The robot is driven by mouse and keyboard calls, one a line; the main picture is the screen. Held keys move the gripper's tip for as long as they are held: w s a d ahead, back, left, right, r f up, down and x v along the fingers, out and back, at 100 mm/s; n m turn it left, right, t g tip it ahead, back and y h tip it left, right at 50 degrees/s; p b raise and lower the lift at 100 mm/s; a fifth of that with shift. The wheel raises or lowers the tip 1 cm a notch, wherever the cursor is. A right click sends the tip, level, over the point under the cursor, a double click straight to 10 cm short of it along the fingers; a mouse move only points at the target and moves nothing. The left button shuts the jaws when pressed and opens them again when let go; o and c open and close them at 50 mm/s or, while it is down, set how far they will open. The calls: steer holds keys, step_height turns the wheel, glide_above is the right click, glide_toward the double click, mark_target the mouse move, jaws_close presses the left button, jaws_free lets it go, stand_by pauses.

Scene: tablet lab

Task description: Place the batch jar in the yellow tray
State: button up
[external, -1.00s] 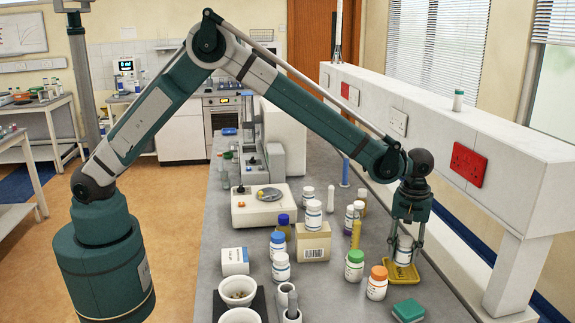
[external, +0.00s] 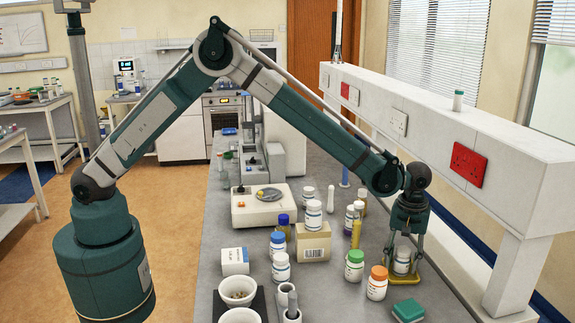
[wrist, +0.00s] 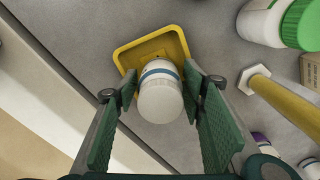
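The batch jar (external: 402,261) is white with a blue band and stands upright at the yellow tray, its base appearing to rest inside. In the wrist view the jar (wrist: 160,96) is seen from above, covering the near part of the yellow tray (wrist: 127,57). In the external view only the tray's front rim (external: 405,279) shows clearly. My gripper (external: 404,262) is low around the jar, one finger on each side. In the wrist view my gripper (wrist: 161,84) has its fingers spread, with narrow gaps beside the jar.
An orange-capped jar (external: 377,283) and a green-capped jar (external: 355,265) stand left of the tray. A green box (external: 408,311) lies in front. A yellow cylinder (wrist: 270,99) stands nearby. The white service ledge (external: 480,140) runs along the right.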

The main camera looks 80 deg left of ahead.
steer(key=shift+o, duration=0.5)
steer(key=shift+r, duration=0.2)
step_height(320, 180, up, 12)
stand_by(0.4)
stand_by(0.6)
steer(key=shift+s+a+r, duration=0.25)
steer(key=shift+r, duration=0.25)
steer(key=s+a+r+m+t, duration=0.25)
steer(key=s+a+r, duration=0.45)
steer(key=s+r, duration=0.4)
steer(key=s+a+r+m+t, duration=0.1)
steer(key=s+a+r+m, duration=0.2)
steer(key=s+a+r, duration=0.6)
steer(key=s+a+f+m+t, duration=0.2)
steer(key=s, duration=1.5)
steer(key=s+a+f+m+t, duration=0.1)
steer(key=s+a+f+m, duration=0.1)
steer(key=s, duration=1.5)
steer(key=shift+a+m+t, duration=0.35)
steer(key=shift+a+m, duration=0.3)
steer(key=shift+a, duration=0.1)
